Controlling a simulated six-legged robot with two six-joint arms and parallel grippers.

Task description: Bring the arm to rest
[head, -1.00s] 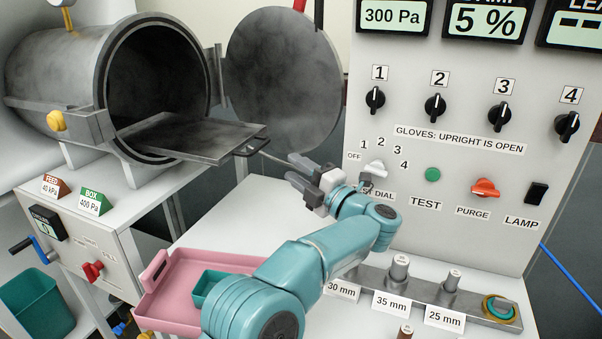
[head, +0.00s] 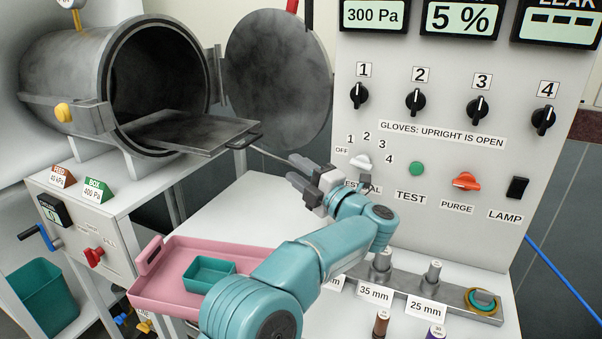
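My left arm reaches up from the bottom middle of the head view, over the white bench. Its gripper (head: 297,172) is in front of the lower left of the control panel (head: 450,150), left of the test dial (head: 361,162). The two grey fingers stand apart and I see nothing clearly held between them. A thin grey line runs from near the chamber's tray handle toward the fingertips; I cannot tell if it touches them. My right gripper is not in view.
The open chamber (head: 60,70) has its tray (head: 195,133) out and its round door (head: 280,80) swung right. A pink tray (head: 165,295) with a teal box (head: 208,274) lies left of my arm. A metal rack (head: 450,297) with weights stands right.

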